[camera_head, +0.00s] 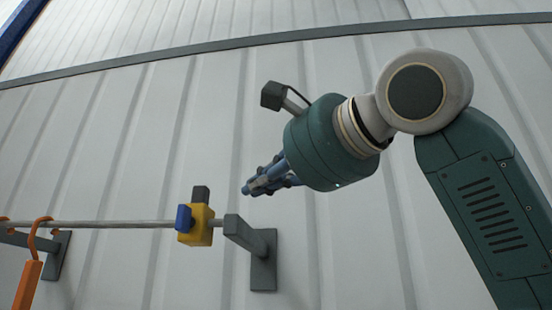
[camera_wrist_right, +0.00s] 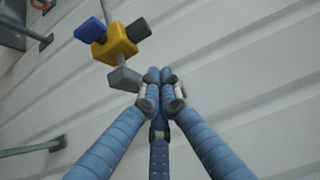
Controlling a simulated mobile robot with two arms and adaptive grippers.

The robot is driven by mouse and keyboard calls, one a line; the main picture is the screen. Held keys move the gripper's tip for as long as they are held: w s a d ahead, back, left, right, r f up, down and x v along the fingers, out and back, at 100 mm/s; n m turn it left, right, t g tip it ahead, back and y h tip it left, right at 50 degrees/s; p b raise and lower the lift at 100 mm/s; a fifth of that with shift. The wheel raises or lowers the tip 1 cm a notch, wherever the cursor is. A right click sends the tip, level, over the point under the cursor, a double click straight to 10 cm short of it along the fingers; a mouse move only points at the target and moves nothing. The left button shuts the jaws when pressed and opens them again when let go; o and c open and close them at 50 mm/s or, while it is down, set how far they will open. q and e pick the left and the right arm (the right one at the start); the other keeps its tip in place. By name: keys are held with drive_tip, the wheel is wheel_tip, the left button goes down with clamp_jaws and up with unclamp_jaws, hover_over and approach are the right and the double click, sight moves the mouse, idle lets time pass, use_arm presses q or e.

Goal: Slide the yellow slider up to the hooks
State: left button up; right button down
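The yellow slider (camera_head: 200,226) sits on a thin grey rail (camera_head: 110,224) near its right end, close to the grey end bracket (camera_head: 245,236). It has a blue block on one side and a dark block on top. It also shows in the right wrist view (camera_wrist_right: 115,45). An orange hook (camera_head: 36,240) hangs on the rail at the far left, with an orange bar below it. My right gripper (camera_head: 248,189) is above and right of the slider, apart from it; its blue fingers are drawn together, with nothing between them. My left gripper is not in view.
A second grey bracket (camera_head: 57,255) holds the rail at the left. The ribbed pale wall (camera_head: 130,130) stands behind the rail. The rail between hook and slider looks clear. Another grey bar (camera_wrist_right: 30,148) shows at the lower left of the right wrist view.

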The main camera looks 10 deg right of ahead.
sight(198, 215)
drive_tip(key=w+a+p, duration=0.2)
drive_tip(key=w+a, duration=0.1)
drive_tip(key=shift+a+r, duration=0.1)
drive_tip(key=shift+a, duration=0.8)
drive_tip(key=shift+w, duration=0.1)
drive_tip(key=shift+w+f, duration=0.1)
drive_tip(key=shift+f, duration=0.1)
